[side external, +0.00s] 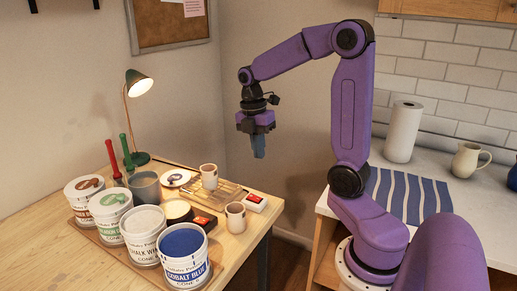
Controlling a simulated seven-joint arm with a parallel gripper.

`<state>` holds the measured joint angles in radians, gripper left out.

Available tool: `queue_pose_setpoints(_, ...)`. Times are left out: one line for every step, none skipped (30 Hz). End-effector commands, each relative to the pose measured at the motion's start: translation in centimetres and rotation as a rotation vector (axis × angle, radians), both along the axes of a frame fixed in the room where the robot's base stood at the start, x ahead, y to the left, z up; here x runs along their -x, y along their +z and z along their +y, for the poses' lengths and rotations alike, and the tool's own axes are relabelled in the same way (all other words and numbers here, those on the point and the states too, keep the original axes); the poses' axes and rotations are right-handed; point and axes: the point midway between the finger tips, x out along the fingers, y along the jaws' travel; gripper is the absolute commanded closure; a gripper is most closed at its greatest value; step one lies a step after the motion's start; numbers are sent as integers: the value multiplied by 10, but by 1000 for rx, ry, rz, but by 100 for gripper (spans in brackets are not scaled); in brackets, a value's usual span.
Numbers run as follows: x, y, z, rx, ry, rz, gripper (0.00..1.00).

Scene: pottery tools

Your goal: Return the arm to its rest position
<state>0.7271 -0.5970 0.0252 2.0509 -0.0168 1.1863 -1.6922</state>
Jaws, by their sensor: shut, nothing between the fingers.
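My gripper (258,147) hangs pointing down in the open air, above and to the right of the wooden table (112,190). Its fingers are shut with nothing between them. It is clear of every object. My purple arm reaches up from its base at the right and bends over to the left.
Several glaze tubs, including a blue one (184,252) and a white one (143,228), stand at the table's front. A grey cup (146,187), two small cups (209,177) (235,217) and a lamp (138,90) stand nearby. A paper roll (403,132) and jug (468,160) are on the right counter.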

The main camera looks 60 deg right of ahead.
Motion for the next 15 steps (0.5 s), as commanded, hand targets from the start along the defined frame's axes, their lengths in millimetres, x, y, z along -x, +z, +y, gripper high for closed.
queue_pose_setpoints(0, 0, 0, 0, 0, 0, 100)
queue_pose_setpoints(0, 0, 0, 0, 0, 0, 100)
queue_pose_setpoints(0, 0, 0, 0, 0, 0, 100)
queue_pose_setpoints(0, 0, 0, 0, 0, 0, 100)
queue_pose_setpoints(0, 0, 0, 0, 0, 0, 100)
queue_pose_setpoints(0, 0, 1, 1, 0, 0, 100)
queue_pose_setpoints(0, 0, 3, 1, -1, -1, 100)
queue_pose_setpoints(1, -1, 5, 2, -2, -2, 100)
queue_pose_setpoints(2, -1, 10, 5, -7, -4, 100)
queue_pose_setpoints(3, -1, 14, 7, -11, -6, 100)
queue_pose_setpoints(4, -1, 20, 11, -18, -10, 100)
queue_pose_setpoints(7, -2, 29, 16, -29, -14, 100)
queue_pose_setpoints(9, -3, 36, 20, -39, -19, 100)
queue_pose_setpoints(12, -3, 44, 23, -50, -24, 100)
queue_pose_setpoints(16, -5, 54, 28, -67, -30, 100)
